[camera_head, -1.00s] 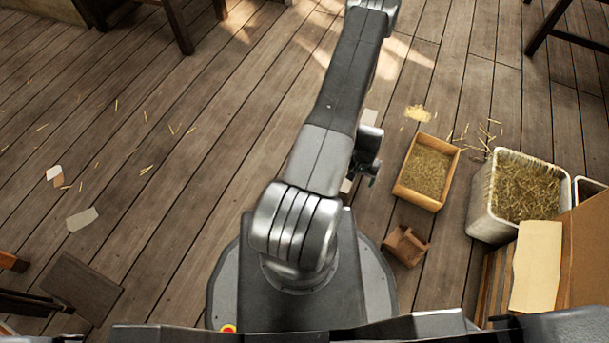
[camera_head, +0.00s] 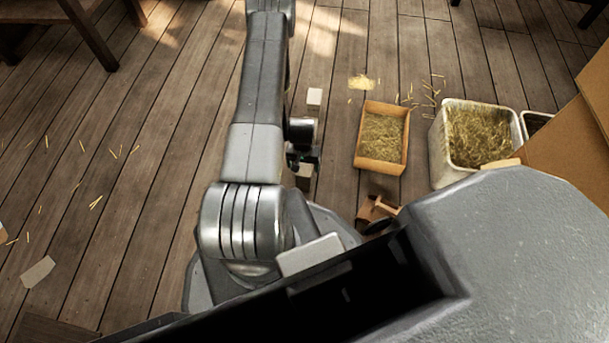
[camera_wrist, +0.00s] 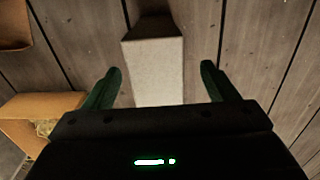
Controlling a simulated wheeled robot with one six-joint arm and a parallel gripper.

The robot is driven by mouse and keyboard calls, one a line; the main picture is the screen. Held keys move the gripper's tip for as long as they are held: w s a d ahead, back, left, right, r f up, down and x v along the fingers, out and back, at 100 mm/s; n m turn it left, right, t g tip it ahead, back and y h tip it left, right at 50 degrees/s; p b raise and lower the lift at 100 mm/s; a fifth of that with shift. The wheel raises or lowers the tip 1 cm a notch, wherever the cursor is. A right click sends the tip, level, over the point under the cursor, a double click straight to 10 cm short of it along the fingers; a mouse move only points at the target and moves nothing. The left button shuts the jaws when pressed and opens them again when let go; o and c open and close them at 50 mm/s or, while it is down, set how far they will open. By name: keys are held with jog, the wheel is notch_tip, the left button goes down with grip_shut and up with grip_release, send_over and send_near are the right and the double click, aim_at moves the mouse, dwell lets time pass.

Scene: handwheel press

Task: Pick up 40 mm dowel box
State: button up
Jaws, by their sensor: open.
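A pale box (camera_wrist: 155,60) with a dark far end lies on the plank floor in the wrist view; I cannot read any label, so I cannot confirm it is the 40 mm dowel box. My gripper (camera_wrist: 160,72) is open, with one green finger on each side of the box and gaps between. The near part of the box is hidden by the gripper body. In the head view, pale surfaces show beyond (camera_head: 315,97) and nearer than (camera_head: 304,172) my gripper (camera_head: 303,158); I cannot tell whether they belong to one box.
An orange-brown tray of straw (camera_head: 365,150) stands right of the gripper. A white bin of straw (camera_head: 440,150) is farther right. A small brown wooden thing (camera_head: 366,207) lies nearer me. Floor left of the arm is mostly clear, with scattered straw.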

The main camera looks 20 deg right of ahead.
jog(key=f, duration=0.1)
jog(key=f+b, duration=0.1)
jog(key=f, duration=0.1)
jog(key=f+b, duration=0.1)
jog(key=shift+w+d+f, duration=0.1)
jog(key=shift+d+f, duration=0.25)
jog(key=c, duration=1.3)
jog(key=shift+r, duration=0.1)
jog(key=shift+r, duration=0.1)
